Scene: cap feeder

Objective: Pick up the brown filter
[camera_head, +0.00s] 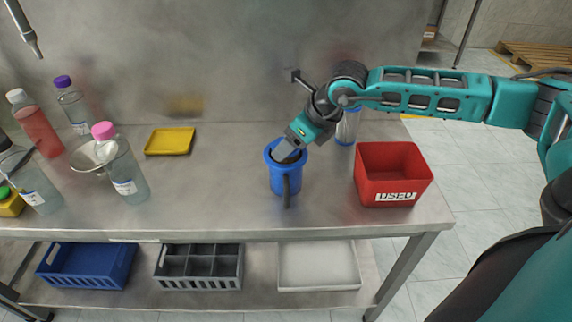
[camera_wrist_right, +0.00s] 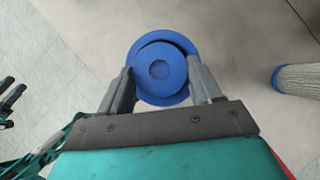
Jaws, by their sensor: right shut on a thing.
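A blue cylindrical housing (camera_head: 286,180) with a dark handle stands upright on the metal table. My right gripper (camera_head: 287,152) reaches down at a slant into its open top. In the right wrist view the housing's round blue rim (camera_wrist_right: 137,62) surrounds a blue round end piece (camera_wrist_right: 160,70), and my right gripper's fingers (camera_wrist_right: 160,82) are shut on that piece from both sides. The body below it is hidden inside the housing, so no brown surface shows. A pale filter with blue ends (camera_head: 347,128) stands behind my right wrist; it also shows in the right wrist view (camera_wrist_right: 297,79).
A red bin marked USED (camera_head: 394,174) stands right of the housing. A yellow tray (camera_head: 170,141) lies to the left, with several bottles, one pink-capped (camera_head: 122,168), further left. Bins and a white tray (camera_head: 318,266) sit on the lower shelf.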

